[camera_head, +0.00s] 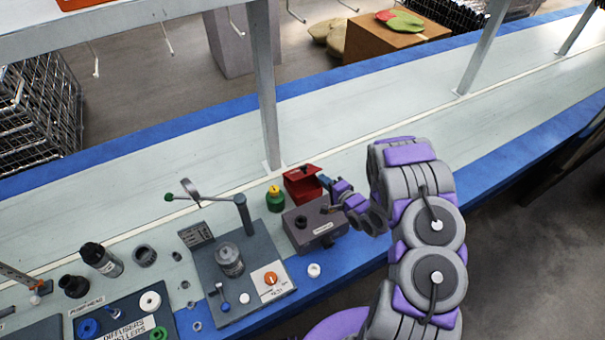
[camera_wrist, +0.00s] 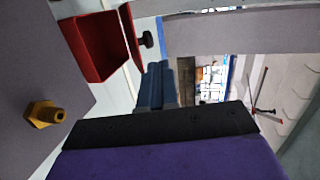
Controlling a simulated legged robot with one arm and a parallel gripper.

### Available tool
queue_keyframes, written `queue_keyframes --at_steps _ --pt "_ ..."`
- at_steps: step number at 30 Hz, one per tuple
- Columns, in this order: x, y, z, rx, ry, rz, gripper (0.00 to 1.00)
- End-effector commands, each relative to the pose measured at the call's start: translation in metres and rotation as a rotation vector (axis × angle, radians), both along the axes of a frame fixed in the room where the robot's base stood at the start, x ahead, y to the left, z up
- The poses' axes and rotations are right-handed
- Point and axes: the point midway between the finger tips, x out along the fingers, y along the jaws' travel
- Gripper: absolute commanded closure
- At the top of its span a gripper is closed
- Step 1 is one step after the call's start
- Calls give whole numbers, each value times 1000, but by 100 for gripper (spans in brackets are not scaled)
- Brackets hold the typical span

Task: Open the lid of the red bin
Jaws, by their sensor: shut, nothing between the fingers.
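The red bin (camera_head: 302,190) stands on the bench behind a grey box, in the middle of the head view. In the wrist view the red bin (camera_wrist: 93,47) shows its hollow inside at upper left. Its red lid (camera_wrist: 131,34) stands raised at the bin's edge, seen nearly edge-on, with a black knob (camera_wrist: 147,40) on its outer face. My gripper (camera_head: 325,181) is just right of the bin in the head view. In the wrist view my gripper (camera_wrist: 157,68) has its blue fingers together, empty, below the knob and apart from it.
The grey box (camera_head: 314,226) is close below my gripper; a brass fitting (camera_wrist: 45,114) shows in the wrist view. A yellow-green bottle (camera_head: 274,199) stands left of the bin. A shelf post (camera_head: 264,100) rises behind. The bench behind and right is clear.

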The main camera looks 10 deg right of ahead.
Motion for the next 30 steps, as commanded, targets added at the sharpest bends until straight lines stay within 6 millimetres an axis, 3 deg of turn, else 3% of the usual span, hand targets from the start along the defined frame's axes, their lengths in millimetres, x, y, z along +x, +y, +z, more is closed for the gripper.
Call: queue_keyframes --at_steps 5,18,30 --pt "9 4 -2 15 -4 -1 100" --pt "73 32 -18 11 -7 -2 100" --pt "87 38 -21 11 -2 -5 100"
